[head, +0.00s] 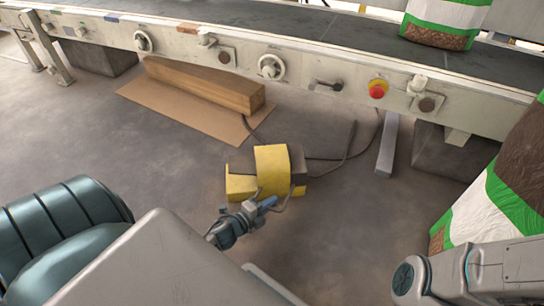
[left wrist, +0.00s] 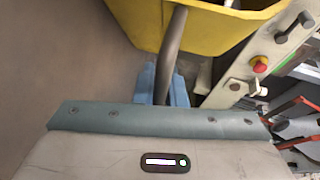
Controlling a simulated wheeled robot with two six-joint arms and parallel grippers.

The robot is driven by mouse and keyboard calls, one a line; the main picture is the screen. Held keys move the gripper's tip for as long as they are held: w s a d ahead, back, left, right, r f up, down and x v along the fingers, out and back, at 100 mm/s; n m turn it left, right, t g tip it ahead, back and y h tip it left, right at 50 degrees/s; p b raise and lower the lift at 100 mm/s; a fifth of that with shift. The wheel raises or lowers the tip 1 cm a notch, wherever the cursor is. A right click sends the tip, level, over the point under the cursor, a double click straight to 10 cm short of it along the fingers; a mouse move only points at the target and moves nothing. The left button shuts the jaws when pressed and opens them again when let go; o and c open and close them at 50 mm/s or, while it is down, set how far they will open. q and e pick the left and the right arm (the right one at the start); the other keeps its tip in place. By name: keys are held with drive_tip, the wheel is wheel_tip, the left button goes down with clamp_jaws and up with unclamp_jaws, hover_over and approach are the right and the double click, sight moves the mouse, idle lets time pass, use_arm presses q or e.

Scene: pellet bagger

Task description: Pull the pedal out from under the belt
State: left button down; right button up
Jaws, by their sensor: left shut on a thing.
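The yellow pedal (head: 270,166) with a dark grey side stands on the floor in front of the belt (head: 300,40), clear of its frame in the head view. A thin bar handle sticks out from its near side. My left gripper (head: 267,204) is shut on this handle. In the left wrist view, the pedal (left wrist: 205,27) fills the top, and its grey handle runs down between the blue fingertips (left wrist: 164,88). My right arm shows at the lower right of the head view, but its gripper is out of view.
A dark cable (head: 345,158) runs from the pedal towards the belt. A wooden beam (head: 204,86) on cardboard (head: 170,104) lies to the left. A grey bar (head: 388,145) lies to the right, near a leaning bag (head: 480,212). A red button (head: 377,89) sits on the belt frame.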

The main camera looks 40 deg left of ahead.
use_arm(q)
drive_tip(key=shift+s, duration=0.15)
drive_tip(key=c, duration=1.5)
unclamp_jaws()
drive_tip(key=shift+s, duration=0.1)
drive_tip(key=shift+s, duration=0.3)
drive_tip(key=p+v, duration=0.2)
drive_tip(key=v, duration=0.7)
drive_tip(key=shift+a+r+p, duration=0.1)
drive_tip(key=shift+r+p, duration=0.1)
drive_tip(key=shift+p, duration=0.2)
drive_tip(key=shift+s+a, duration=0.1)
drive_tip(key=shift+s, duration=0.4)
